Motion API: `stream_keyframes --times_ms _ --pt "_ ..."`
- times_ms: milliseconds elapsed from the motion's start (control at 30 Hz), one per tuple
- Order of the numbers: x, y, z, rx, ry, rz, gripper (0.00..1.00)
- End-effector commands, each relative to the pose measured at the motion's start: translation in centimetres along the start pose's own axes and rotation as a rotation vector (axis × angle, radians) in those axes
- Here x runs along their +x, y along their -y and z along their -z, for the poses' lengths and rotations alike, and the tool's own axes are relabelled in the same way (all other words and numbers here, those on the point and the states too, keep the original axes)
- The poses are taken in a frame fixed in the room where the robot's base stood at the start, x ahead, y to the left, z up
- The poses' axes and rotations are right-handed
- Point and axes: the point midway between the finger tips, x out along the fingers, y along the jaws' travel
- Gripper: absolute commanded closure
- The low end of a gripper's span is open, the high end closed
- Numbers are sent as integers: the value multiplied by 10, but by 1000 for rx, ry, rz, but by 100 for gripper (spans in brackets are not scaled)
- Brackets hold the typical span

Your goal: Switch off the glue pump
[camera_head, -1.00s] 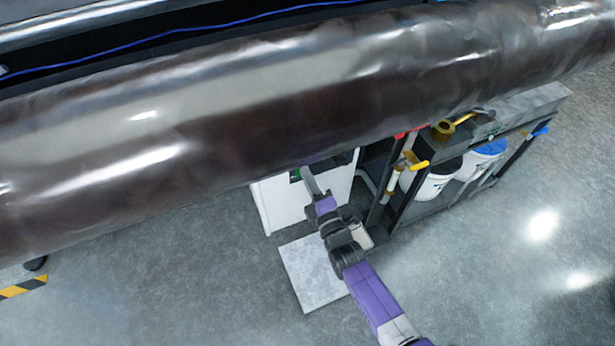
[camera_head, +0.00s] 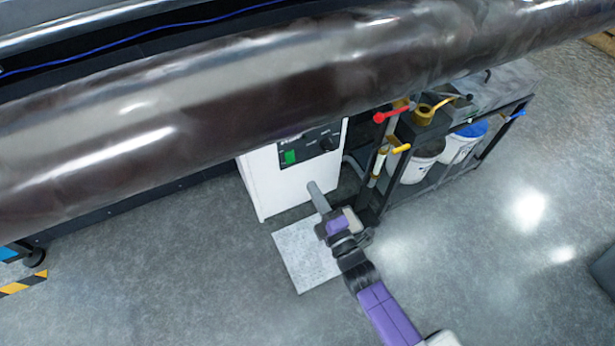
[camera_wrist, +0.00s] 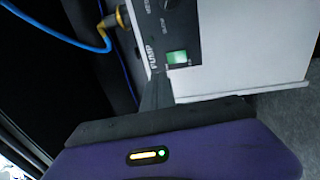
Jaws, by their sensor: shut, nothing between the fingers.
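The glue pump is a white cabinet (camera_head: 263,188) under the big roll, with a black control panel (camera_head: 312,147) at its top. A green lit rocker switch (camera_head: 290,157) sits on the panel's left and a dark knob (camera_head: 327,144) on its right. In the wrist view the green switch (camera_wrist: 177,57) glows beside the word PUMP, on the black panel (camera_wrist: 170,25). My gripper (camera_head: 313,186) is shut and empty, in front of the cabinet and below the panel. In the wrist view its fingertips (camera_wrist: 157,78) point toward the panel edge near the switch, apart from it in the picture.
A large dark glossy roll (camera_head: 200,115) hangs over the cabinet. A rack to the right holds white buckets (camera_head: 418,162), with red (camera_head: 393,112) and yellow valve handles (camera_head: 402,148). A blue hose (camera_wrist: 45,27) runs left of the panel.

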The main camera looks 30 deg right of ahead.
Motion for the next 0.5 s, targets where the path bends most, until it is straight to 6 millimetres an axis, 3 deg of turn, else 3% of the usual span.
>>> stream_keyframes --times_ms 200,500 --pt "-19 -5 0 0 1 0 100" --pt "-20 -5 0 0 1 -1 100"
